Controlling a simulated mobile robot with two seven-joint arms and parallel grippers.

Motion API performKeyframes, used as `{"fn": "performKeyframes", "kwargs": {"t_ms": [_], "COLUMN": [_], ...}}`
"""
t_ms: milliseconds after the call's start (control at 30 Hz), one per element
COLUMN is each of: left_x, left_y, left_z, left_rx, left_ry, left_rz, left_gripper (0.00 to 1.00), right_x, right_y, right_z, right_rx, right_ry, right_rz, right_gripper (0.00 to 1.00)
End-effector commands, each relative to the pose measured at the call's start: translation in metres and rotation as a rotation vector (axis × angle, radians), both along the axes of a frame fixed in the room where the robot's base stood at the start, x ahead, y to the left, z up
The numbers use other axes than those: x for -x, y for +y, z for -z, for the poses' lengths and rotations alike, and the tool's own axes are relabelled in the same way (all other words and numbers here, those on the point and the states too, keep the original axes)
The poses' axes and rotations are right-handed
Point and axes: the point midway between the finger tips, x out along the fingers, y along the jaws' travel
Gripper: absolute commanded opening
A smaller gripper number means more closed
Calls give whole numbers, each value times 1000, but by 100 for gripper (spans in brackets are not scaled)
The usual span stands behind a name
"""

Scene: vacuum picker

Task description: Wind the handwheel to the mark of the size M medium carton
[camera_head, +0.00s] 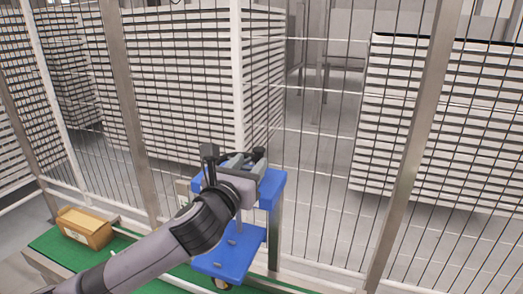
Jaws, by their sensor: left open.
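My left gripper (246,160) is at the blue upper bracket (272,190) of a two-part blue fixture. It is open, seen from behind, and its fingers are partly hidden by its own wrist. A dark upright knob (209,152) stands just left of the gripper; I cannot tell whether it belongs to the handwheel. The handwheel's rim and the size marks cannot be made out from here. The blue lower plate (232,258) shows below my wrist, with small pale bolts on it. My right gripper is not in view.
A brown carton (86,228) with a white label sits on the green belt (60,256) at the left. A wire fence with metal posts (410,150) stands behind the fixture. Tall stacks of white layers (190,80) stand behind the fence.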

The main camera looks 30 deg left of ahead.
Motion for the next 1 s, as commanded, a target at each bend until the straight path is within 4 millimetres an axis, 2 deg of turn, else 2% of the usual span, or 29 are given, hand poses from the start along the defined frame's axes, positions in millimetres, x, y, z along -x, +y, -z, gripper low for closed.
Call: {"fn": "performKeyframes", "kwargs": {"t_ms": [400, 600, 867, 900, 967, 1000], "left_x": [-50, -61, -62, -62, -62, -62], "left_y": [12, 14, 14, 14, 14, 14], "left_z": [0, 0, 1, 1, 1, 1], "left_rx": [5, 5, 4, 4, 5, 5], "left_ry": [0, 0, 0, 0, 0, 0], "left_rz": [0, 2, 2, 2, 2, 2], "left_gripper": [45, 45, 45, 42, 22, 9], "right_x": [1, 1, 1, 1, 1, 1], "right_y": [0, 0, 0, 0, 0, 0], "right_z": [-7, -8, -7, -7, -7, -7], "right_rx": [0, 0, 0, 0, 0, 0], "right_ry": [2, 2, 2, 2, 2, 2], "right_rz": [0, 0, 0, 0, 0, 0], "right_gripper": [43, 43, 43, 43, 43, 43]}}
